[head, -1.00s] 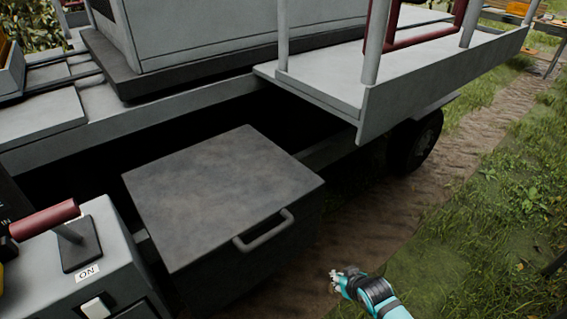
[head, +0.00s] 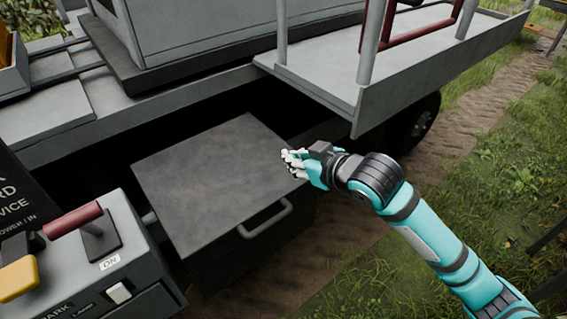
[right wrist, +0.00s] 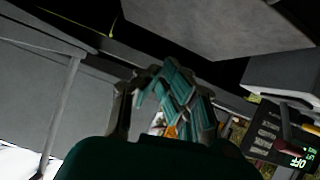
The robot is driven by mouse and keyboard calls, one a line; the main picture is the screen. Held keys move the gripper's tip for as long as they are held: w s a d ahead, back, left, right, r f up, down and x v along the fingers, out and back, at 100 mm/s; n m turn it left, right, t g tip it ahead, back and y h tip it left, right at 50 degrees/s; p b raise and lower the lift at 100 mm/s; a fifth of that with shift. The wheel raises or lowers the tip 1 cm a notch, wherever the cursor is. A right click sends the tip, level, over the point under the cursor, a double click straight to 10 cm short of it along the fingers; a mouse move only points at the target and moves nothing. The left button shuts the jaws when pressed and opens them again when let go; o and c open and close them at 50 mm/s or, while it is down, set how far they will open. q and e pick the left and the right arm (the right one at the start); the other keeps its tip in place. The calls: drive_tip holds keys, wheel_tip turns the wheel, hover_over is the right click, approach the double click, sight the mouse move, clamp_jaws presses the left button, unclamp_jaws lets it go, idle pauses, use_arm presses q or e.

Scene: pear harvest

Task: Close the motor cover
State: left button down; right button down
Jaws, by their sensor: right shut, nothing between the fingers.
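The motor cover (head: 215,170) seems to be the dark grey box-like panel with a flat top, below the machine's deck in the head view. Its bar handle (head: 265,217) is on the front edge. My right gripper (head: 289,160) is shut and empty, with its fingertips over the cover's right corner in the picture. I cannot tell whether it touches the cover. It also shows from behind in the right wrist view (right wrist: 170,115), where a grey panel fills the top. My left gripper is not in view.
A grey control box (head: 135,240) with a red-handled lever (head: 73,219), an ON label and a yellow part (head: 18,278) stands left of the cover. A platform (head: 350,85) with posts overhangs at the upper right. A wheel (head: 420,122) is below it. Grass and a dirt track lie right.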

drive_tip(key=w+a+f+p, duration=0.2)
drive_tip(key=w+f, duration=0.2)
drive_tip(key=f, duration=0.3)
drive_tip(key=shift+w, duration=0.3)
drive_tip(key=shift+a, duration=0.1)
